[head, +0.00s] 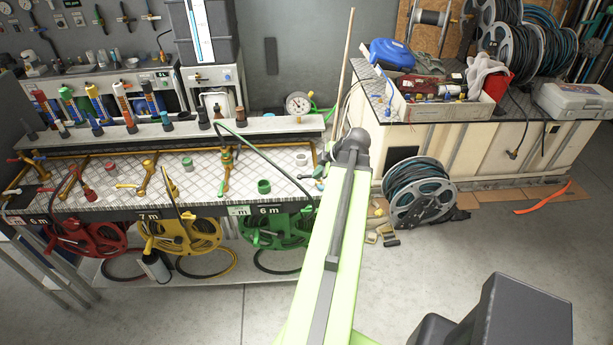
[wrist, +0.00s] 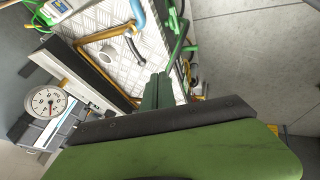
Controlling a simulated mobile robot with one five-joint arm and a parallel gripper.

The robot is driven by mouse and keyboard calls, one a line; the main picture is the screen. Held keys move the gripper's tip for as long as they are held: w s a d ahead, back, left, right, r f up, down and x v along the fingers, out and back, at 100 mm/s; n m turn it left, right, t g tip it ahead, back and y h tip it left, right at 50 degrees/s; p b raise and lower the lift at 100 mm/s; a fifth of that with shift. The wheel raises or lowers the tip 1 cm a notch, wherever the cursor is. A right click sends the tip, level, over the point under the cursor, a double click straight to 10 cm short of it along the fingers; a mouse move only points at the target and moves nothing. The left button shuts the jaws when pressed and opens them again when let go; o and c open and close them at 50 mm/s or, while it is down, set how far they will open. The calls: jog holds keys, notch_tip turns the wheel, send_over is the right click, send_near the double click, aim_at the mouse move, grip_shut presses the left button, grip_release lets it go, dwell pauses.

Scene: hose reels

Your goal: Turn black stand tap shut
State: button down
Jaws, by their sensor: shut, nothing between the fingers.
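I cannot pick out the black stand tap with certainty. In the head view, a brass pipe (head: 322,153) and a small fitting with a pale handle (head: 306,177) stand at the right end of the tread-plate bench (head: 245,185), partly behind my arm. In the wrist view, my gripper (wrist: 158,82) is shut and empty, above the bench's edge. A bent brass pipe (wrist: 92,38) is to the left. My fingertips are hidden in the head view.
Red (head: 95,238), yellow (head: 180,236) and green (head: 275,230) hose reels hang under the bench. A round gauge (head: 298,103) stands behind it. A loose reel (head: 418,190) is on the floor at right, by a loaded cabinet (head: 470,150). The front floor is mostly clear.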

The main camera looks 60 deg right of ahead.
aim_at(303, 177)
jog(key=w+d+f+b, duration=0.1)
jog(key=w+f+b, duration=0.1)
jog(key=f+b, duration=0.1)
jog(key=w+d+f+b, duration=0.1)
jog(key=w+f+b, duration=0.1)
jog(key=f+b, duration=0.1)
jog(key=w+d+f+b, duration=0.2)
jog(key=f+b, duration=0.1)
jog(key=shift+w+d, duration=0.1)
jog(key=shift+w, duration=0.1)
jog(key=shift+w+d, duration=0.35)
jog(key=shift+w+d, duration=0.35)
jog(key=shift+d, duration=0.05)
jog(key=shift+a+r, duration=0.1)
